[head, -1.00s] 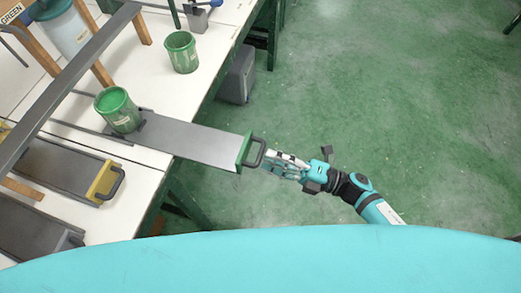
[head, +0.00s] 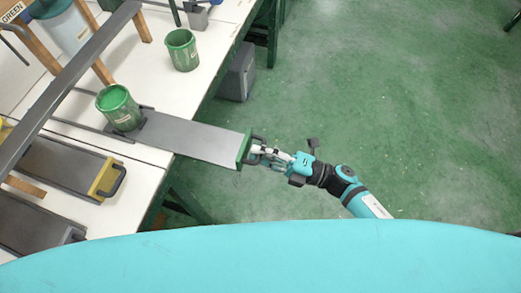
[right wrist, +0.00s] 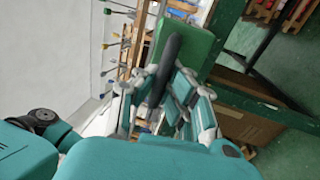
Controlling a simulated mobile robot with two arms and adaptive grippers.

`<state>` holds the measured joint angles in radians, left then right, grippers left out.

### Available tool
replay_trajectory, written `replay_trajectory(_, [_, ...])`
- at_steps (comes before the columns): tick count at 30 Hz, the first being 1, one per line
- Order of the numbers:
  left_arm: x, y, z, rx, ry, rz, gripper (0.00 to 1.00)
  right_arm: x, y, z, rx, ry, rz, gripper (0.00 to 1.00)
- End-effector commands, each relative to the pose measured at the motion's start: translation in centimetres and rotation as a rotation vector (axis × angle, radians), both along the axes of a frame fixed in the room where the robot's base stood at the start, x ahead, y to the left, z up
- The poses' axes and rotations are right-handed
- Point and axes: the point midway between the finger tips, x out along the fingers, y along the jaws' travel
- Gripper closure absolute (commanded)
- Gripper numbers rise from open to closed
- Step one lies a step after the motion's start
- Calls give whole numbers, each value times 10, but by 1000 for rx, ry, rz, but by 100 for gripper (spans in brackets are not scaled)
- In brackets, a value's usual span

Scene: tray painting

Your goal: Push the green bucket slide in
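The green bucket slide is a long grey plate (head: 192,138) with a green end panel (head: 244,148) and a dark handle (head: 258,150). It sticks out past the front edge of the white table. A green bucket (head: 118,108) stands on its inner part. My right gripper (head: 262,154) is at the handle. In the right wrist view the fingers (right wrist: 165,80) lie on both sides of the dark handle (right wrist: 170,55), their tips close against it, and the green panel (right wrist: 196,45) is behind. It looks shut on the handle. My left gripper is not in view.
A yellow-ended slide (head: 106,178) and another grey slide (head: 35,228) lie beside it at the left. A second green bucket (head: 182,50) stands on the table (head: 150,75). A grey bar (head: 70,80) crosses above. A grey bin (head: 238,75) is below the table; floor at right is clear.

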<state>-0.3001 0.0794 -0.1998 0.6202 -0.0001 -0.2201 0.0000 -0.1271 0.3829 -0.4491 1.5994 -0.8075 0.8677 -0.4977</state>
Motion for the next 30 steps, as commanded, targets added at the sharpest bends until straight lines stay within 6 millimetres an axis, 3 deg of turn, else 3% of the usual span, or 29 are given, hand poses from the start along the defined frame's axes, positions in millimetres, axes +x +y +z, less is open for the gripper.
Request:
replay_trajectory(19, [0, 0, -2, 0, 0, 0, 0, 2, 6, -2, -2, -1, 2, 100])
replay_trajectory(25, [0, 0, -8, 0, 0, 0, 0, 13, 34, -2, -1, -3, 0, 100])
replay_trajectory(30, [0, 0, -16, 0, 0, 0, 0, 28, 72, -3, -1, -4, 1, 100])
